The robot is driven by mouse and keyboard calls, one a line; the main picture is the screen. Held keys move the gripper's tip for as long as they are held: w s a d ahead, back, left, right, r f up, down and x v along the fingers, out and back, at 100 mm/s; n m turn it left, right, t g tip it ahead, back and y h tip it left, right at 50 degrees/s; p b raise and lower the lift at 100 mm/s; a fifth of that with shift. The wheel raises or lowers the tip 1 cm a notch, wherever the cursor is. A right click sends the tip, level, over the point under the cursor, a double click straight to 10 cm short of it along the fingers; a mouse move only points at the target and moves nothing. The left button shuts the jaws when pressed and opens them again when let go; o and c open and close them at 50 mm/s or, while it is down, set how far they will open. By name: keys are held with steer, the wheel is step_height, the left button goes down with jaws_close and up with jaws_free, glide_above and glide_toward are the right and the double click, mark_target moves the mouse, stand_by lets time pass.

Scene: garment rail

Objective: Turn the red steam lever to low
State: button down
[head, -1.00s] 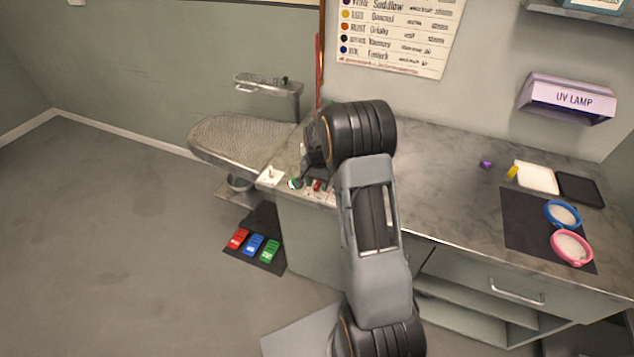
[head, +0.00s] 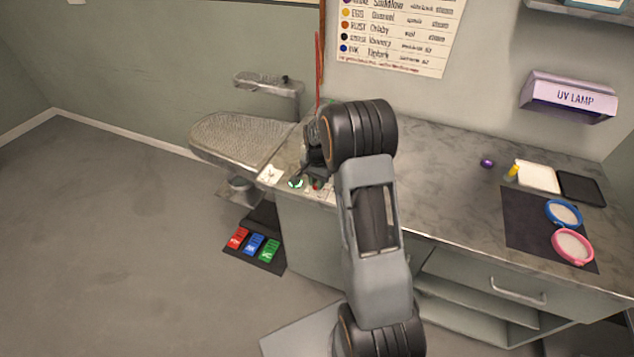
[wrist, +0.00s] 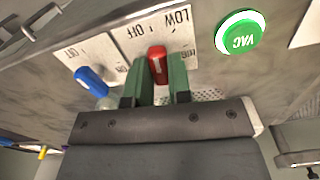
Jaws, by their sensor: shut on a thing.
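The red steam lever (wrist: 157,62) shows in the wrist view between the two green fingers of my gripper (wrist: 161,72), which is shut on it. The lever stands in front of a white plate (wrist: 125,38) marked LOW on one side, with another partly covered marking near the fingers. I cannot tell exactly which mark the lever points to.
A blue lever (wrist: 91,80) with an OFF plate is close on the left of the fingers. A green VAC button (wrist: 240,34) is on the right. The ironing board (head: 235,140) lies left of the counter (head: 440,165). Red, blue and green pedals (head: 254,246) are on the floor.

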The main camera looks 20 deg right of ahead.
steer(key=m+b, duration=0.1)
steer(key=m, duration=0.3)
steer(key=shift+m+b, duration=0.55)
steer(key=shift+m, duration=1.35)
steer(key=c, duration=1)
jaws_free()
steer(key=shift+c, duration=0.2)
steer(key=shift+r, duration=0.1)
step_height(320, 180, up, 14)
steer(key=shift+b, duration=0.4)
